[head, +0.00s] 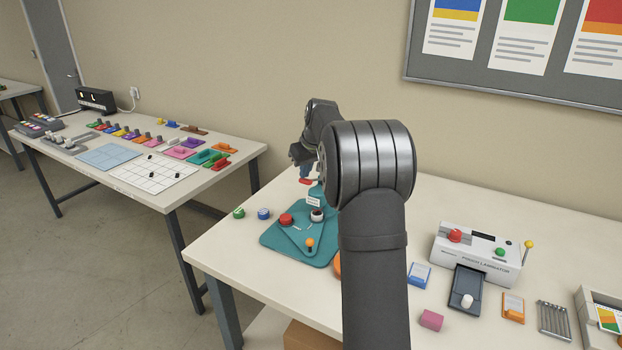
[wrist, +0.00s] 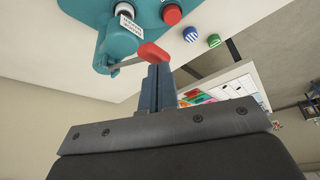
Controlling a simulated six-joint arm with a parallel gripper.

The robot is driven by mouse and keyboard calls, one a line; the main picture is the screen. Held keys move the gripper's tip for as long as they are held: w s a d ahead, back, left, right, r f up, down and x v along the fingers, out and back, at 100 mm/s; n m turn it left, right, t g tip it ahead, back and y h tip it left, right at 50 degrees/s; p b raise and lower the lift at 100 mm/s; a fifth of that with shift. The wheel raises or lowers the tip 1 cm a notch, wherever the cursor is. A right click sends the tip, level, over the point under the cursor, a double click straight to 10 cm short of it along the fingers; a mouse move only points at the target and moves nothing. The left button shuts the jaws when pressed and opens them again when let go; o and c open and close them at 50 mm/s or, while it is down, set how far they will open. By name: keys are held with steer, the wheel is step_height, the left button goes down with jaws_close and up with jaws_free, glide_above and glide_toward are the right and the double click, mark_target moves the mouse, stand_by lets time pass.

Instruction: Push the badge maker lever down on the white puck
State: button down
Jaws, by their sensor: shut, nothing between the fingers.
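The badge maker has a teal base (head: 270,239) on the near table. Its grey lever (wrist: 126,64) runs from the teal post to a red handle (wrist: 152,53), which also shows in the head view (head: 305,181) behind the base, above table height. The white puck (head: 317,214) sits in a dark holder in front of the post; part of it shows in the wrist view (wrist: 125,9). My gripper (wrist: 158,70) is shut and empty, its blue fingertips close to the red handle; I cannot tell whether they touch. My arm hides the base's right side.
A red puck (head: 286,220) and an orange knob (head: 310,242) are on the base. A blue puck (head: 263,214) and a green puck (head: 239,213) lie to its left. A pouch laminator (head: 475,252) stands at right. A second table (head: 215,180) is at left.

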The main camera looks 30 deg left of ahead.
step_height(320, 180, down, 8)
stand_by(1.4)
steer(key=shift+r, duration=5.55)
steer(key=shift+f, duration=0.1)
steer(key=shift+f, duration=1.4)
steer(key=c, duration=2.1)
jaws_free()
